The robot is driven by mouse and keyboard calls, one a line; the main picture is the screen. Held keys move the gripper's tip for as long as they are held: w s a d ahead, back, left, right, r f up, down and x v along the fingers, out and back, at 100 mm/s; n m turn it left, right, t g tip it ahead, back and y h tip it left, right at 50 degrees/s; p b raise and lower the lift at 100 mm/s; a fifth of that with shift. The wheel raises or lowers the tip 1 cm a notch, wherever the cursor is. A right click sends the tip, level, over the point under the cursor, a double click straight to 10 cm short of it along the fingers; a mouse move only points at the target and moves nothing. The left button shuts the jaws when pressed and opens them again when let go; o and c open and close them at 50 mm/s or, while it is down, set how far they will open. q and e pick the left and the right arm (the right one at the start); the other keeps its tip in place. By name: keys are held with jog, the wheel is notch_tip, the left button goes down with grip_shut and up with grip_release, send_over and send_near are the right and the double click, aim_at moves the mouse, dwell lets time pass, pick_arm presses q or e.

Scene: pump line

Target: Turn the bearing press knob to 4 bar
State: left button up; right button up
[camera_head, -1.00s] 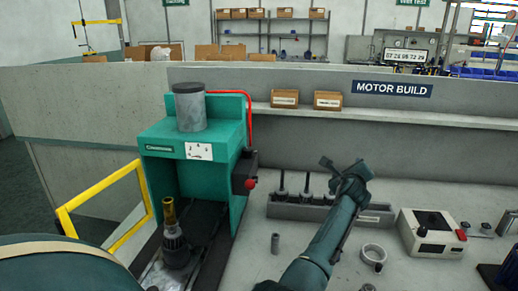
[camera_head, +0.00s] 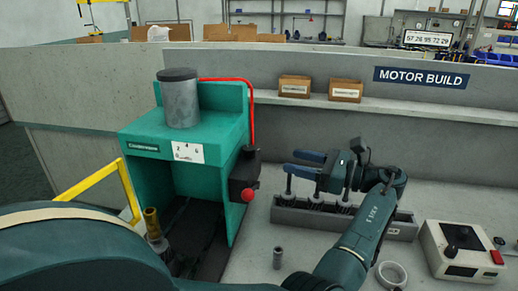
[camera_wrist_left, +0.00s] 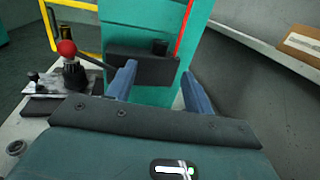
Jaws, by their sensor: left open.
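The green bearing press (camera_head: 160,135) stands at left in the head view, with a grey cylinder on top. A small white scale plate (camera_head: 188,152) on its front is marked 2, 4 and 6; I cannot read a pointer. A black box (camera_head: 244,178) on its right side bears a small black knob (camera_head: 249,152) on top and a red-ball lever (camera_head: 247,195). My left gripper (camera_head: 293,162) is open and empty, to the right of the box and apart from it. In the left wrist view, the knob (camera_wrist_left: 160,47) shows beyond and between the open fingers (camera_wrist_left: 158,78).
A grey rack (camera_head: 390,225) with several upright tools stands below the gripper. A white control box (camera_head: 455,252), a ring (camera_head: 391,274) and a small cylinder (camera_head: 278,257) are on the bench. Two cartons (camera_head: 345,91) sit on the shelf behind. A yellow rail (camera_head: 92,182) is at left.

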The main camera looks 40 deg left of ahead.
aim_at(254, 151)
pick_arm(q)
jog(key=p+x, duration=0.2)
jog(key=x, duration=0.7)
jog(key=shift+s+a, duration=0.1)
jog(key=shift+a, duration=0.3)
jog(key=shift+s+a, duration=0.1)
jog(key=shift+a, duration=0.45)
pick_arm(e)
jog(key=shift+s+d+r, duration=0.1)
jog(key=shift+d+r, duration=0.25)
jog(key=shift+r, duration=0.05)
pick_arm(q)
jog(key=shift+c, duration=0.4)
pick_arm(e)
jog(key=shift+f, duration=0.1)
